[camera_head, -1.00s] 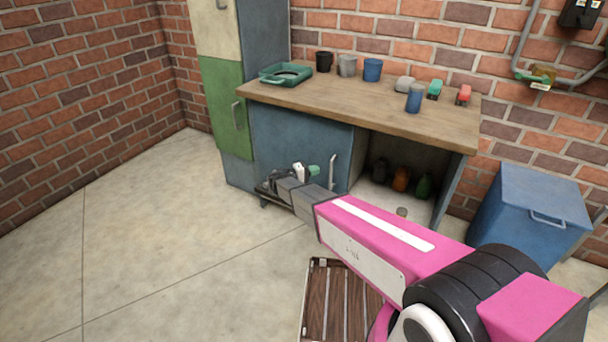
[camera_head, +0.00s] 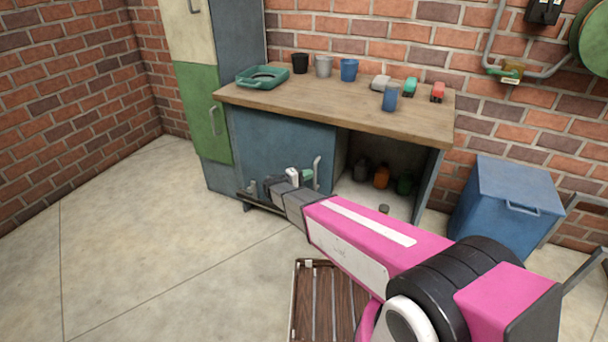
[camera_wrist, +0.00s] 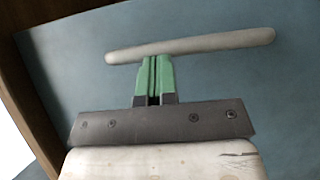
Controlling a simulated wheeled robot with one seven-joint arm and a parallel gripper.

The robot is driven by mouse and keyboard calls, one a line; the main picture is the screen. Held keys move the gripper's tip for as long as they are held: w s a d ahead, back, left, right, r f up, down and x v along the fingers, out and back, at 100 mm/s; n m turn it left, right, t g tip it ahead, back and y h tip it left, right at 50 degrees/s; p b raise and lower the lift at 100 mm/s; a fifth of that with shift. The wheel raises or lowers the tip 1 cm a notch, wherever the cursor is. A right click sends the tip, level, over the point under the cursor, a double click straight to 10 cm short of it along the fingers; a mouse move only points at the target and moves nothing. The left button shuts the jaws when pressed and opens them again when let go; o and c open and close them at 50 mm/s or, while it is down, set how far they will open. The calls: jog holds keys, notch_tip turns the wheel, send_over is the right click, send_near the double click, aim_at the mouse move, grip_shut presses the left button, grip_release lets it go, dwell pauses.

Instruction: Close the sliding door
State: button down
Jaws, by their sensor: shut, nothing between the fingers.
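The sliding door (camera_head: 280,152) is the blue panel at the left of the cabinet under the workbench. The right part of the cabinet stands open. A pale bar handle (camera_head: 317,172) stands upright near the door's right edge; it crosses the upper wrist view (camera_wrist: 190,45). My gripper (camera_head: 307,175) is in front of the door, just left of the handle. Its green fingers (camera_wrist: 155,60) are shut and empty, with their tips at the handle bar's near side in the wrist view. I cannot tell whether they touch it.
Several bottles (camera_head: 381,176) stand inside the open part. The wooden worktop (camera_head: 330,98) above carries cups, a green tray (camera_head: 262,77) and small items. A blue bin (camera_head: 506,203) stands at the right, and a slatted wooden piece (camera_head: 328,305) lies below my arm. The floor at left is clear.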

jog(key=s+d, duration=0.5)
jog(key=d, duration=0.7)
jog(key=s+d, duration=0.5)
jog(key=d, duration=0.8)
jog(key=s+d, duration=0.5)
jog(key=d, duration=0.7)
jog(key=shift+s+d, duration=0.25)
jog(key=shift+d, duration=0.1)
